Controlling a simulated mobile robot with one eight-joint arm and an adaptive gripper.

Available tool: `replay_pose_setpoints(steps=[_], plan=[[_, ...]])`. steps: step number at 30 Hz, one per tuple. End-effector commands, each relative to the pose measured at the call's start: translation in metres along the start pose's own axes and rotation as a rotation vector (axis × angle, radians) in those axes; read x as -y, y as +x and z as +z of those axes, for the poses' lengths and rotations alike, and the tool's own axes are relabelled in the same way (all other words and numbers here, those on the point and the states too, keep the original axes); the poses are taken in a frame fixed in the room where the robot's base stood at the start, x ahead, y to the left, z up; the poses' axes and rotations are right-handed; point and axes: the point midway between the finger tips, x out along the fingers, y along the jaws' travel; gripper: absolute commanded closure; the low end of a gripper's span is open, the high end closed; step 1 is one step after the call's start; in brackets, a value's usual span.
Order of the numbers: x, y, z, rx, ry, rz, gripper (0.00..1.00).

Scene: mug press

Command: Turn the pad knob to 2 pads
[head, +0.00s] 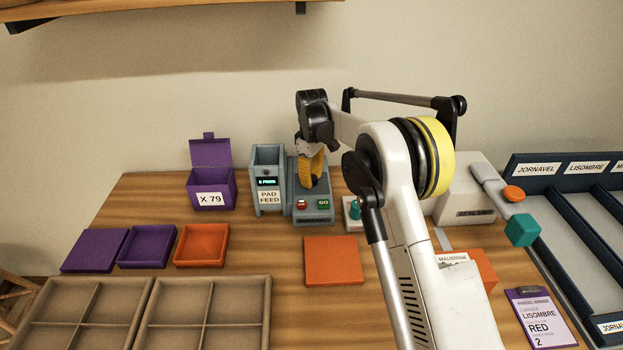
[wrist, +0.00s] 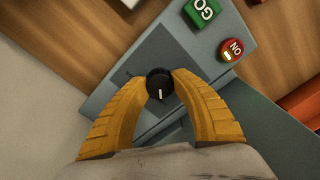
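The pad feed machine (head: 267,181) is a grey unit with a "PAD FEED" label and a small lit display (head: 267,182); its digit is too small to read surely. The black round pad knob (wrist: 160,84) with a white pointer mark shows in the wrist view on the grey housing. My gripper (wrist: 160,78) has its two yellow fingers on either side of the knob, their tips against it. In the head view my gripper (head: 312,168) is over the grey machine, and the knob is hidden behind it.
A red button (wrist: 231,49) and a green GO button (wrist: 202,12) sit on the same housing, close to my fingers. A purple box (head: 211,190) labelled X 79 stands to the left. An orange square (head: 333,261) lies in front; a white machine (head: 466,190) is at the right.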

Motion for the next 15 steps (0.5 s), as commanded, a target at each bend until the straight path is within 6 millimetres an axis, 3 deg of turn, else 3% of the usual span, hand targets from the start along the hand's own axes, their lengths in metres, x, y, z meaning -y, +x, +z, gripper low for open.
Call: replay_pose_setpoints(steps=[8, 15], plan=[[0.0000, -0.0008, -0.0001, 0.000, 0.036, 0.000, 1.00], [-0.0001, -0.0016, -0.0001, 0.000, 0.171, 0.000, 1.00]])
